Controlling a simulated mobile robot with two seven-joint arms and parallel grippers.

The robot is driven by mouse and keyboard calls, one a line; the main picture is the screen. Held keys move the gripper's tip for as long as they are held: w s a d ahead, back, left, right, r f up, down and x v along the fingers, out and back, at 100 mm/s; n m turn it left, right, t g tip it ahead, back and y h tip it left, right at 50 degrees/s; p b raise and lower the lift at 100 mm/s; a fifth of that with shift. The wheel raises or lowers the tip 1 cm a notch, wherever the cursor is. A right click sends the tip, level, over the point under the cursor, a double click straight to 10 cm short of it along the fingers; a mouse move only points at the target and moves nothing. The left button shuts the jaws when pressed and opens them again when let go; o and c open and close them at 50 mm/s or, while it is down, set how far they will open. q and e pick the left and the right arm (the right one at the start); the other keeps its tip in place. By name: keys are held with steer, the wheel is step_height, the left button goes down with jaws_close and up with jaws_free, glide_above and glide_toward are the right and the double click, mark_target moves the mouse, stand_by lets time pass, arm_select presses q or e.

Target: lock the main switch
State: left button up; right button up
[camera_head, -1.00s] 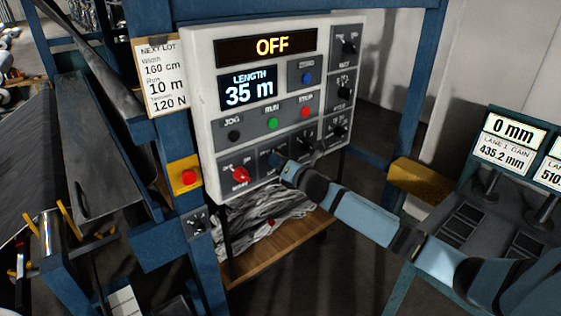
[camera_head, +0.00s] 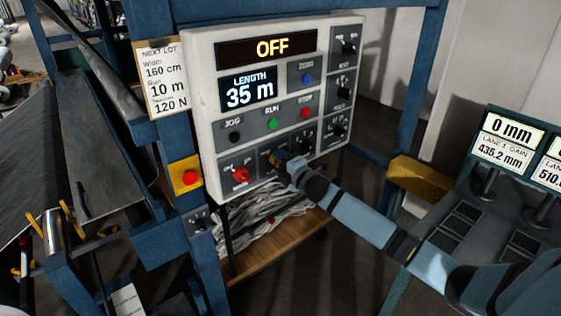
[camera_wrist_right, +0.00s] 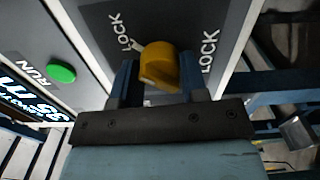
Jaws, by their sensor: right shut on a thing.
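The white control panel (camera_head: 203,90) shows OFF on its top display. The red main switch knob (camera_head: 240,174) is at its lower left. To its right is a yellow knob (camera_head: 275,157), partly hidden by my right gripper (camera_head: 283,163). In the right wrist view the yellow knob (camera_wrist_right: 160,66) sits between the two fingers of my right gripper (camera_wrist_right: 158,78), which is shut on it. The word LOCK is readable on each side of the knob; one label may be partly hidden. A light pointer mark shows at its left. My left gripper is not in view.
A red button on a yellow plate (camera_head: 186,176) is left of the panel. A blue frame post (camera_head: 410,110) and a console (camera_head: 470,225) stand to the right.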

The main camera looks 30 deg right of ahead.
steer(key=shift+m, duration=0.6)
steer(key=o, duration=0.9)
steer(key=shift+s+d+b, duration=0.2)
steer(key=shift+s+b, duration=0.35)
steer(key=shift+s, duration=1.75)
steer(key=shift+s+d+b, duration=0.15)
steer(key=shift+s+b, duration=0.35)
steer(key=shift+s, duration=1.8)
steer(key=shift+s+d+b, duration=0.2)
steer(key=shift+s+b, duration=0.35)
steer(key=shift+s, duration=1.75)
